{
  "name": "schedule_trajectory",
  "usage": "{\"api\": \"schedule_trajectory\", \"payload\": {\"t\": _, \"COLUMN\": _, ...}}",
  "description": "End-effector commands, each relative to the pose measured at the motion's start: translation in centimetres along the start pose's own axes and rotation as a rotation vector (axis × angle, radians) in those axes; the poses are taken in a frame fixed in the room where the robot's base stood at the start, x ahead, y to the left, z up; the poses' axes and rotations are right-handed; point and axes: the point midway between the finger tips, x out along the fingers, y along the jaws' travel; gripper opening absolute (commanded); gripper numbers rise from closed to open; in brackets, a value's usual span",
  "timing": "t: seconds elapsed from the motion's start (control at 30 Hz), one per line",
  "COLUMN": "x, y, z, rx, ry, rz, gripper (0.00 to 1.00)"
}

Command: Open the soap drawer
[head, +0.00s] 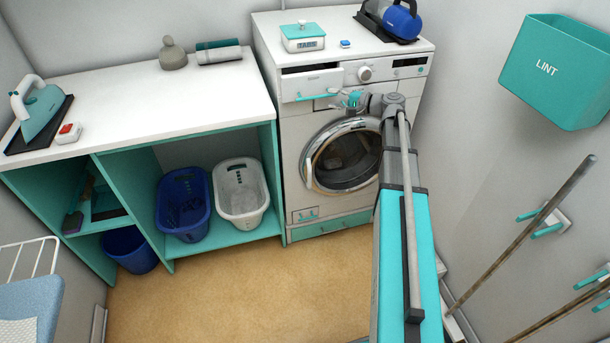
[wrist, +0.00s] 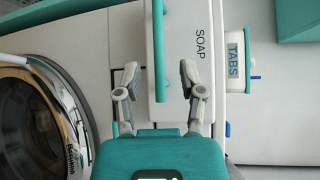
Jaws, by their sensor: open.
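The soap drawer (head: 312,84) is at the washing machine's upper left in the head view, with a dark gap along its top edge. Its front, marked SOAP, also shows in the wrist view (wrist: 182,60). Its teal bar handle (head: 316,96) runs along the lower part of the front; in the wrist view the handle (wrist: 160,40) stands upright in the picture. My gripper (head: 352,99) is open and empty near the handle's right end. In the wrist view my fingers (wrist: 159,70) lie on either side of the handle, apart from it. Contact is not visible.
The washing machine's round door (head: 345,155) is below my gripper. A tabs box (wrist: 236,60) is beside the drawer in the wrist view. A lint bin (head: 557,70) hangs at right.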

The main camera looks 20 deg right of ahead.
Motion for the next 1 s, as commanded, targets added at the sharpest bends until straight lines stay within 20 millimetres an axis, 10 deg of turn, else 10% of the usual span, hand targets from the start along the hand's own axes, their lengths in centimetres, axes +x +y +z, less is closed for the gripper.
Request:
{"api": "schedule_trajectory", "payload": {"t": 0.6, "x": -7.5, "y": 0.0, "z": 0.2, "rx": -0.001, "ry": -0.001, "rz": 0.002, "gripper": 0.51}}
{"api": "schedule_trajectory", "payload": {"t": 1.0, "x": -4.5, "y": 1.5, "z": 4.0, "rx": -0.058, "ry": -0.055, "rz": 0.149, "gripper": 0.51}}
